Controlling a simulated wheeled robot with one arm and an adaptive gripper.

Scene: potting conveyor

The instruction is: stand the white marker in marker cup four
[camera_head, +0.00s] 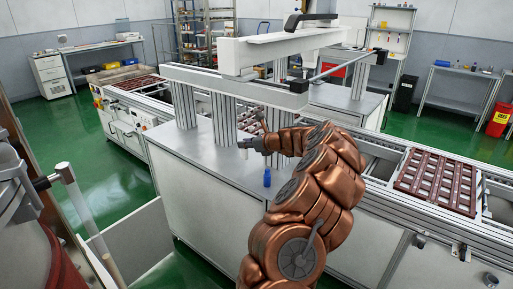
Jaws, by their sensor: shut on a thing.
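My gripper (246,144) is over the grey top of the conveyor cabinet, left of my copper-coloured arm. It is shut on a small pale upright thing, which looks like the white marker (243,153). The marker is very small here and partly covered by the fingers. I cannot tell whether its lower end touches anything. I cannot make out marker cup four or any numbered cup; my arm hides part of the cabinet top.
A small blue bottle-like thing (267,178) stands on the cabinet top (205,160), close right of and nearer than my gripper. Grey posts (222,122) rise behind the gripper under a white gantry (235,84). A brown slotted tray (437,180) lies on the conveyor at right.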

